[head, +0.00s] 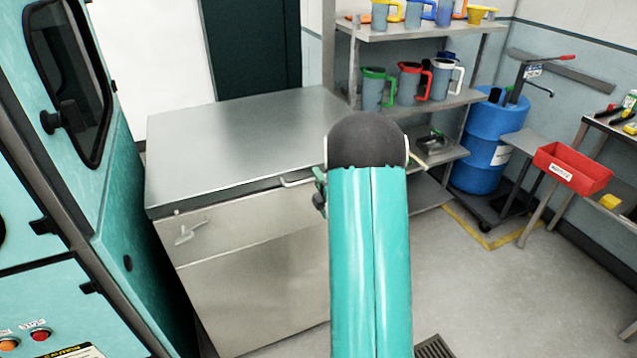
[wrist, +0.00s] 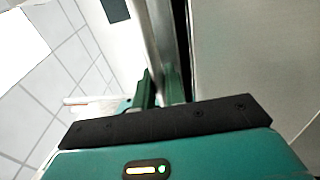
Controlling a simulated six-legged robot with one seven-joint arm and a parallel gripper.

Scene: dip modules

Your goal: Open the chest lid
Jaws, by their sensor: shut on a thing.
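The chest is a steel box (head: 265,270) with a flat grey metal lid (head: 245,135), in the middle left of the head view. The lid lies flat on the chest, with a dark seam under its front edge. A pale bar handle (head: 297,182) sticks out from the front edge. My gripper (head: 320,190) is at the right part of this handle, mostly hidden behind my arm. In the wrist view my gripper's green fingers (wrist: 160,90) are shut on the handle bar (wrist: 148,35), beside the lid edge. The exact contact is partly hidden.
A teal machine (head: 120,190) stands close to the chest's left. A shelf rack (head: 440,100) with several jugs stands behind right. A blue drum (head: 485,150) and a red bin (head: 572,170) are farther right. The floor (head: 500,300) at front right is clear.

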